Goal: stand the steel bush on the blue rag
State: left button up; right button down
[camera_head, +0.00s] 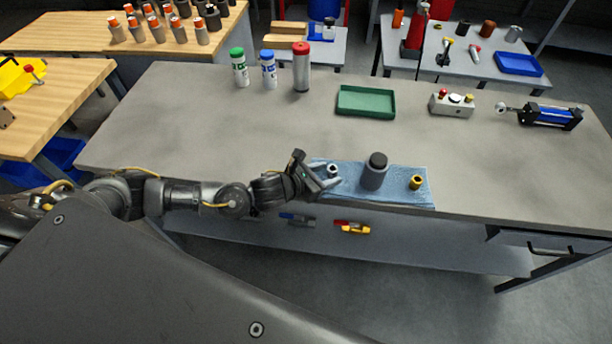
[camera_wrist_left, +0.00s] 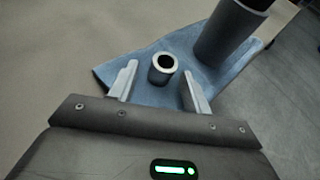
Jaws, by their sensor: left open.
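The steel bush (camera_head: 333,168) is a small grey ring-shaped cylinder near the left end of the blue rag (camera_head: 400,196). In the left wrist view the bush (camera_wrist_left: 160,77) looks upright on the rag (camera_wrist_left: 182,42), its dark hole facing up. My left gripper (camera_head: 327,176) comes in from the left, low over the rag. Its fingers are open, one on either side of the bush, with a visible gap on each side in the left wrist view. My right gripper is not in view.
A dark grey cylinder (camera_head: 375,172) stands mid-rag, close right of the bush. A small brass bush (camera_head: 417,182) sits at the rag's right end. A green tray (camera_head: 366,102), several canisters and a blue-black cylinder unit (camera_head: 549,116) are farther back. The bench's left part is clear.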

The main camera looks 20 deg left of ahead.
pick_arm(q)
jog(key=b+v, duration=0.2)
jog(key=v, duration=0.8)
jog(key=shift+s+r, duration=0.25)
jog(key=shift+r, duration=0.1)
